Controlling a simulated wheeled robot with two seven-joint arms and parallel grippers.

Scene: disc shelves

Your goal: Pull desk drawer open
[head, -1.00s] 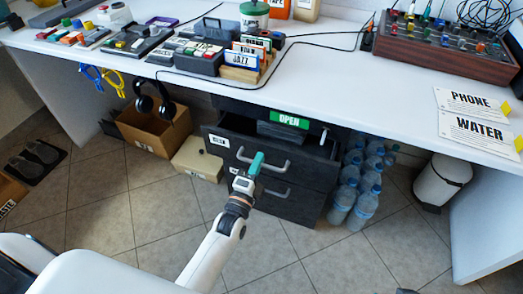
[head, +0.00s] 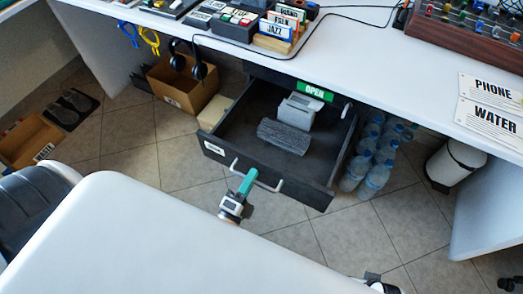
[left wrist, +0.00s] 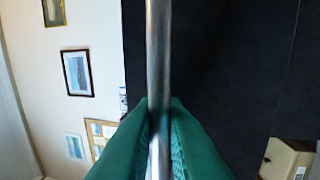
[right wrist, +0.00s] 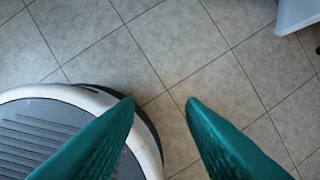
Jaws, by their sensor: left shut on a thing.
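The black desk drawer (head: 225,158) is pulled well out from under the white desk in the head view. Inside it lie a dark grey ribbed roll (head: 284,136) and a light grey device (head: 300,111). My left gripper (head: 247,181) is shut on the drawer's metal handle (head: 270,185), near the handle's left part. In the left wrist view the handle bar (left wrist: 159,60) runs between the green fingers (left wrist: 160,125). My right gripper (right wrist: 162,103) is open and empty above the tiled floor in the right wrist view.
A green OPEN sign (head: 315,91) hangs at the desk edge above the drawer. Water bottles (head: 374,160) stand right of the drawer. A cardboard box (head: 184,88) stands to its left, and a white bin (head: 452,163) farther right. Tiled floor in front is partly clear.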

